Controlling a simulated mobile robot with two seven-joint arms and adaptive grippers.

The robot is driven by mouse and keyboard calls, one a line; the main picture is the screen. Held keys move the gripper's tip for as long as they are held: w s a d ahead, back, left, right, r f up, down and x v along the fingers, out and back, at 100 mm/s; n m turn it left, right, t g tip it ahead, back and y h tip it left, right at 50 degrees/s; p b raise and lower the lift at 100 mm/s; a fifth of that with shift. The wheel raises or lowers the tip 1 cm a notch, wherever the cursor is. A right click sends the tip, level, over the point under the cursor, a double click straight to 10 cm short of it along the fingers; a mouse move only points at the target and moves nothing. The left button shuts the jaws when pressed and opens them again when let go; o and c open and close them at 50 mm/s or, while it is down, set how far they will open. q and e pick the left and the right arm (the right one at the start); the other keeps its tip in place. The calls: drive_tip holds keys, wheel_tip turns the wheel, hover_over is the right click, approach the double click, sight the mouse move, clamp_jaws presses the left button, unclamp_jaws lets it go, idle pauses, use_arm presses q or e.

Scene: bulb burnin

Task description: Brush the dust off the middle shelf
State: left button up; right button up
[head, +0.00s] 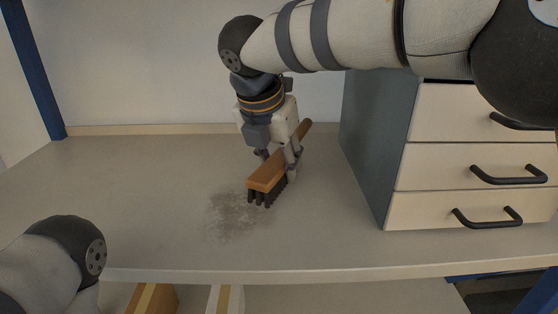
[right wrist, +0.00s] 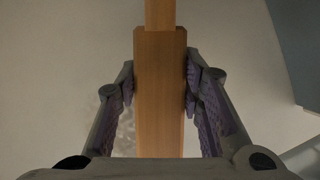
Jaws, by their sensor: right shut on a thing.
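A wooden brush (head: 268,176) with dark bristles is held in my right gripper (head: 282,160) over the shelf (head: 120,190). The gripper is shut on the brush's wooden block, and the handle points up and back to the right. The right wrist view shows the brush (right wrist: 160,85) between the two fingers (right wrist: 158,85). A grey-brown dust patch (head: 236,215) lies on the shelf, just in front and to the left of the bristles. I cannot tell whether the bristles touch the shelf. My left arm shows at the lower left, but its gripper is out of view.
A drawer cabinet (head: 375,150) with black handles stands on the shelf to the right of the brush. The shelf's front edge (head: 300,273) runs across the bottom, with wooden items (head: 152,299) below it. The shelf's left side is clear.

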drive_tip(key=shift+f, duration=0.95)
